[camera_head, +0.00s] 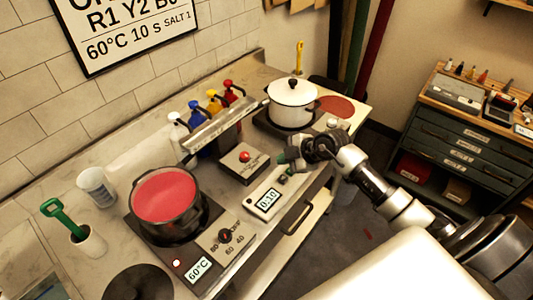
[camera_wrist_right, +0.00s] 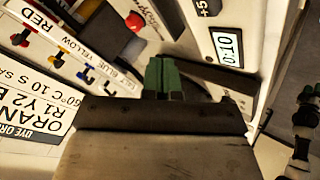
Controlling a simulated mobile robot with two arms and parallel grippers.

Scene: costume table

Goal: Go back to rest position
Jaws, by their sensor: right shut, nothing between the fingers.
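My right gripper (camera_head: 288,157) is in the head view, held over the front of the counter, near the timer reading 0:10 (camera_head: 267,201) and the box with a red button (camera_head: 243,162). Its green fingertips (camera_wrist_right: 163,75) are together in the right wrist view, with nothing between them. The right arm reaches in from the lower right. My left arm does not show in the head view. A dark jointed part, which seems to be my left gripper (camera_wrist_right: 304,112), shows at the right edge of the wrist view; its fingers are too small to read.
A pot of red liquid (camera_head: 166,196) stands on the left hotplate. A lidded white pot (camera_head: 291,103) stands at the back right. Several coloured pump bottles (camera_head: 213,101) line the wall. A drawer cabinet (camera_head: 455,150) is at the right, with open floor between.

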